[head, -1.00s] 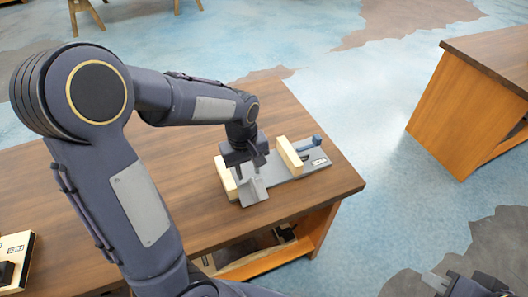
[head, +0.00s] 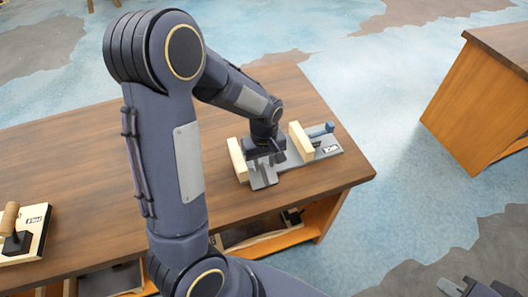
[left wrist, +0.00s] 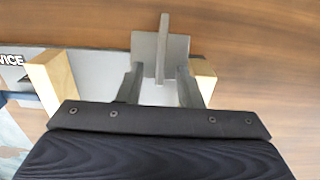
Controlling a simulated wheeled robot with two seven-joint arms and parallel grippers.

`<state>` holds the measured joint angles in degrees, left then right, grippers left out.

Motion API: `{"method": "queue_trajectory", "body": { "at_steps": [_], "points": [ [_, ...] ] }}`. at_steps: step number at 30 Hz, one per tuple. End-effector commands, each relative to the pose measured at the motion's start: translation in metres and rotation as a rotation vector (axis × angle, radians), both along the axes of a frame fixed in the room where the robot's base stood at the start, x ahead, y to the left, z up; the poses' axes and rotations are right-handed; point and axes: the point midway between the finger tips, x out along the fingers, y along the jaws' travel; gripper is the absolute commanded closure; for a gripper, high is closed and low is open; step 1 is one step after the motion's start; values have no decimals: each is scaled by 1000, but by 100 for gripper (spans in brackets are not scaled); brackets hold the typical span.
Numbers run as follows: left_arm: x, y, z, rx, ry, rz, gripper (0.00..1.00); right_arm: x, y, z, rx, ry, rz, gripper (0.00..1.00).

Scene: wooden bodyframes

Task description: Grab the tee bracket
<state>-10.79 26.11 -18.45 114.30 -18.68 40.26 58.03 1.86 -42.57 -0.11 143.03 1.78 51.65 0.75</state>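The grey tee bracket (head: 263,177) is at the near edge of the vise, by its left wooden jaw (head: 237,159). In the left wrist view the tee bracket (left wrist: 150,45) shows as a flat plate with an upright fin. My left gripper (head: 270,160) is right above and behind it on the bench. In the left wrist view, my left gripper's fingers (left wrist: 159,75) are apart, with the fin in line with the gap between them and clear space on both sides. My right gripper (head: 455,288) is partly visible at the bottom right, away from the bench; its opening is unclear.
The grey vise has a second wooden jaw (head: 301,141) and a blue handle (head: 320,130) at right. A wooden board with a handled tool (head: 22,232) lies at the bench's left. The wooden bench (head: 120,165) is otherwise mostly clear. Another bench (head: 480,95) stands at right.

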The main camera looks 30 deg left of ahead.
Motion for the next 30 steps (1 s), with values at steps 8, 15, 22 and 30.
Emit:
{"method": "queue_trajectory", "body": {
  "at_steps": [8, 15, 22, 30],
  "points": [
    [0, 0, -22, 0, 0, -1, 67, 0, 0, 1, 0, 0, 0, 100],
    [0, 0, -22, 0, -1, 0, 67, 0, 0, 1, 0, 0, 0, 100],
    [0, 0, -22, -1, -1, 0, 93, 0, 0, 1, 0, 0, 0, 100],
    [0, 0, -22, -1, -1, 0, 100, 0, 0, 1, 0, 0, 0, 100]
  ]
}}
